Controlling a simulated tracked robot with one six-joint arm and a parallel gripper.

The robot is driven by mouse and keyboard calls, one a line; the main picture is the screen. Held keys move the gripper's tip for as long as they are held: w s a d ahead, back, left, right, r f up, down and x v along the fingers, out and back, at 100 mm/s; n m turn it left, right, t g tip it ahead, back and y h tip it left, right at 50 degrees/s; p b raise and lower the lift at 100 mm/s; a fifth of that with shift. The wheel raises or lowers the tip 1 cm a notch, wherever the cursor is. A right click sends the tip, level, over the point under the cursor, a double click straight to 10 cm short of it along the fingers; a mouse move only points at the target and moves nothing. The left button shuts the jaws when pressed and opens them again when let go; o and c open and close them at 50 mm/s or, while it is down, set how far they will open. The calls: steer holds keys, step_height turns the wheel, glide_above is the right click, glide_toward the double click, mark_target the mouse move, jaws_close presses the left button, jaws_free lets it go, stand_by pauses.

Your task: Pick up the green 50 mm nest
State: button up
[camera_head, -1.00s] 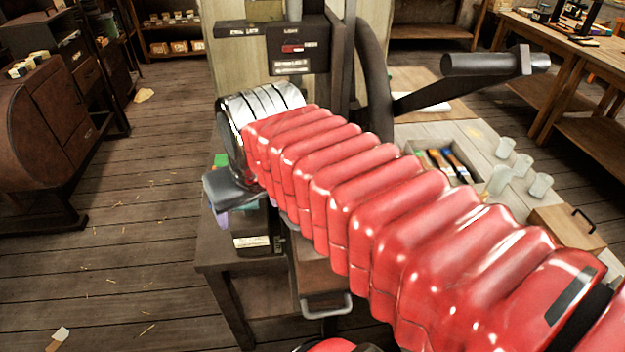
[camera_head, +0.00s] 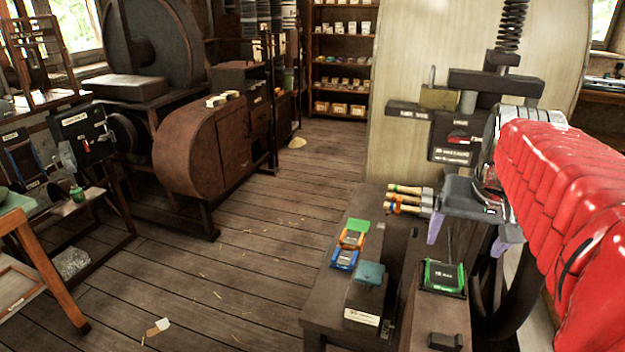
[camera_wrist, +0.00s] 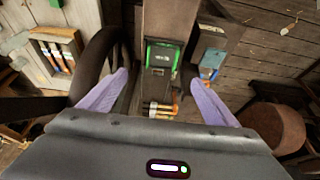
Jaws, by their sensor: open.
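A green-edged dark nest (camera_head: 444,276) sits on the dark press bed below my gripper; its label is too small to read surely. It also shows in the wrist view (camera_wrist: 161,56), ahead of and between the fingertips, with none of it gripped. A smaller green piece (camera_head: 357,225) lies at the far end of a row on the bench to the left, beside orange and blue ones. My gripper (camera_head: 468,234) is open and empty, its two purple fingers pointing down above the bed. The fingers also stand wide apart in the wrist view (camera_wrist: 158,80).
An orange nest (camera_head: 351,239) and a blue nest (camera_head: 344,259) lie on the bench. A teal-topped block (camera_head: 369,274) stands in front of them. Orange-handled tools (camera_head: 405,198) lie behind, close to my gripper. The press handwheel (camera_wrist: 98,62) curves left of the fingers.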

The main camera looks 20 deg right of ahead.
glide_toward(444, 273)
steer(key=shift+d+f, duration=0.3)
steer(key=shift+f, duration=0.45)
steer(key=shift+w, duration=0.1)
steer(key=shift+x, duration=2.55)
steer(key=shift+w+a, duration=0.1)
steer(key=shift+a, duration=0.05)
steer(key=c, duration=1.4)
steer(key=shift+c, duration=0.4)
steer(key=shift+r, duration=0.15)
